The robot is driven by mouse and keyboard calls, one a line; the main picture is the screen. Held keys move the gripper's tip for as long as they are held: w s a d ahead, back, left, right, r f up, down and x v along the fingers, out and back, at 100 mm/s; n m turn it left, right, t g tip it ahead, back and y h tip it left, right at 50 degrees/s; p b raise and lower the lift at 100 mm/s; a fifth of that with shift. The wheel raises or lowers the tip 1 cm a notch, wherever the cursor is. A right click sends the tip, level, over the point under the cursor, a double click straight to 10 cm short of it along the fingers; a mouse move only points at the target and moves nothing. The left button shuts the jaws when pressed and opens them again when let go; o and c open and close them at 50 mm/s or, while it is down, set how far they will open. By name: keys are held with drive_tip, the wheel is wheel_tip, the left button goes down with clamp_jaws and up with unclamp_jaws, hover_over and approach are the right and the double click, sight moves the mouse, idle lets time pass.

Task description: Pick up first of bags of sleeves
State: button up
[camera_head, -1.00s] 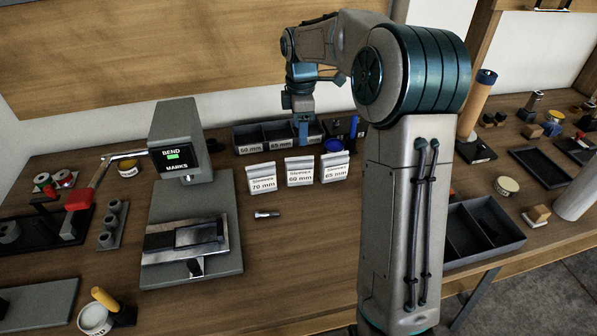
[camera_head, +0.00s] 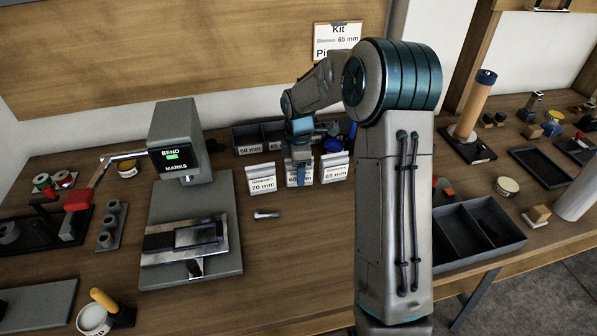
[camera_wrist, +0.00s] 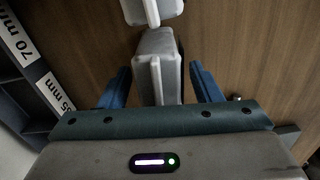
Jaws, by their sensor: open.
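Three white bags of sleeves stand in a row on the bench in the head view: the 70 mm bag (camera_head: 262,180), the middle bag (camera_head: 291,175), which reads 60 mm, and the 65 mm bag (camera_head: 335,168). My gripper (camera_head: 301,168) is down at the middle bag and partly hides its label. In the wrist view my gripper (camera_wrist: 160,72) is open, with one blue finger on each side of a pale bag (camera_wrist: 157,60). Another bag (camera_wrist: 140,10) shows beyond it. Contact between fingers and bag cannot be told.
Dark bins (camera_head: 247,139) with size labels stand just behind the bags. The bend press (camera_head: 187,210) is at left, and a small metal piece (camera_head: 266,214) lies in front of the bags. An empty divided tray (camera_head: 478,232) is at right. A kit card (camera_head: 337,38) reads sleeves 65 mm.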

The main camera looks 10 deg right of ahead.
drive_tip(key=shift+f, duration=0.15)
drive_tip(key=shift+c, duration=0.4)
drive_tip(key=c, duration=1.1)
drive_tip(key=shift+o, duration=0.2)
